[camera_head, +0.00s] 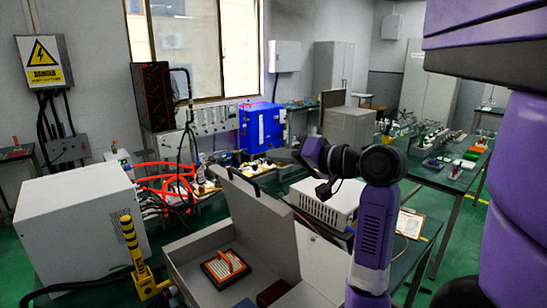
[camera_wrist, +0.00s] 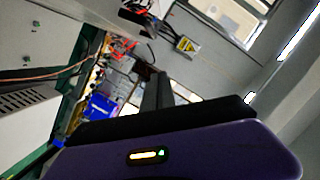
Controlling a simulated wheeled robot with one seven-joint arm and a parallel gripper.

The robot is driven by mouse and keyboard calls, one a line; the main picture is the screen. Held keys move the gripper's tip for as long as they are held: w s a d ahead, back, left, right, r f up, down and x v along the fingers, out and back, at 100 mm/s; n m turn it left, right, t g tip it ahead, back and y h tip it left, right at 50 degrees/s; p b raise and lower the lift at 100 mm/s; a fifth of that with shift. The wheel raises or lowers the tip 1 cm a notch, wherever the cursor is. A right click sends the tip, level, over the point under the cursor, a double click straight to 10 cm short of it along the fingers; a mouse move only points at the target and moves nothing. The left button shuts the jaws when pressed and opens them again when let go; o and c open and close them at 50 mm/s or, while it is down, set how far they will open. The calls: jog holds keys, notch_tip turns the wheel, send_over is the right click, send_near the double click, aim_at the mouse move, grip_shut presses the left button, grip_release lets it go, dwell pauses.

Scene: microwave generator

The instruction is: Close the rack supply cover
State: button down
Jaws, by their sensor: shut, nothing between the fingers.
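The rack supply looks like an open grey box at the bottom of the head view. Its cover (camera_head: 257,232) is a grey panel standing raised at the box's right side, with a dark handle-like piece at its top edge. An orange-and-dark part (camera_head: 225,267) lies inside the box. My gripper (camera_head: 300,156) is in the air above and to the right of the cover, apart from it in the picture. In the wrist view its dark fingers (camera_wrist: 152,76) are together and empty. The cover cannot be made out for certain in the wrist view.
A large white cabinet (camera_head: 80,225) stands at the left, with a yellow-and-black post (camera_head: 131,245) beside it. A white unit (camera_head: 325,203) sits right of the cover. A blue cabinet (camera_head: 262,128) and red cables (camera_head: 172,180) are behind. Green floor shows at the right.

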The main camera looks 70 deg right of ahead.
jog(key=w+f, duration=0.1)
jog(key=w, duration=0.1)
jog(key=w+f+p, duration=0.1)
jog(key=w, duration=0.2)
jog(key=w+d, duration=0.1)
jog(key=w, duration=0.1)
jog(key=shift+w+d+f+p, duration=0.1)
jog(key=shift+w+f+p, duration=0.2)
jog(key=shift+f, duration=0.1)
jog(key=shift+w+a+f, duration=0.3)
jog(key=shift+a+f, duration=0.25)
jog(key=shift+f, duration=0.1)
